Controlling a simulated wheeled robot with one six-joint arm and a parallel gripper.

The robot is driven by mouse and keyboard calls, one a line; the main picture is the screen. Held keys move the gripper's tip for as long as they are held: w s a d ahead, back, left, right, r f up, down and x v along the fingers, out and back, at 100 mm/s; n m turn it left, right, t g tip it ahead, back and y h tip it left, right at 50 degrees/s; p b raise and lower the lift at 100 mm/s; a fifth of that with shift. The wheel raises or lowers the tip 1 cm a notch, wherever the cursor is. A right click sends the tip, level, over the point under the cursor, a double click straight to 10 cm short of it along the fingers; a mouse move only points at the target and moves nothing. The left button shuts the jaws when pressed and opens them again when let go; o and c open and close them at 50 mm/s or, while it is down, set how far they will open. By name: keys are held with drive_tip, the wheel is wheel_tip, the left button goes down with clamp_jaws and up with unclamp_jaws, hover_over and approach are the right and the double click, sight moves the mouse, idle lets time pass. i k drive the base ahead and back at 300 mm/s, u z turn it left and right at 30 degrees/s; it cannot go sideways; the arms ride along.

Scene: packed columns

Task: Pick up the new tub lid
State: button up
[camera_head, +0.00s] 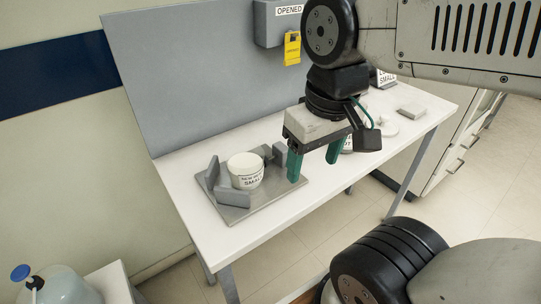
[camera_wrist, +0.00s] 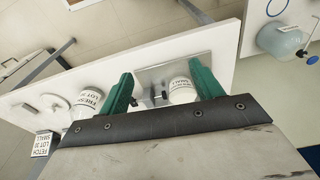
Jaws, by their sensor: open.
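My gripper (camera_head: 313,170) hangs above the table with its two green fingers apart and nothing between them. In the wrist view (camera_wrist: 160,68) the fingers frame part of the metal plate. A white labelled tub (camera_head: 246,172) stands on that plate, left of my gripper; it also shows in the wrist view (camera_wrist: 182,90). A second white tub, labelled FRESH LOT 20 (camera_wrist: 88,101), stands on the table's other side and is mostly hidden behind my gripper in the head view. A flat white round piece, seemingly a lid (camera_head: 388,128), lies beyond it; I cannot read any marking on it.
Grey blocks (camera_head: 233,197) surround the tub on the metal plate (camera_head: 264,200). A sign (camera_wrist: 42,143) reads FETCH LOT 20 SMALL. A grey panel (camera_head: 190,75) rises behind the white table (camera_head: 278,232).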

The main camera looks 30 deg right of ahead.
sight(388, 128)
drive_tip(key=u, duration=1.25)
drive_tip(key=k, duration=1)
drive_tip(key=z, duration=1.3)
drive_tip(key=i, duration=1)
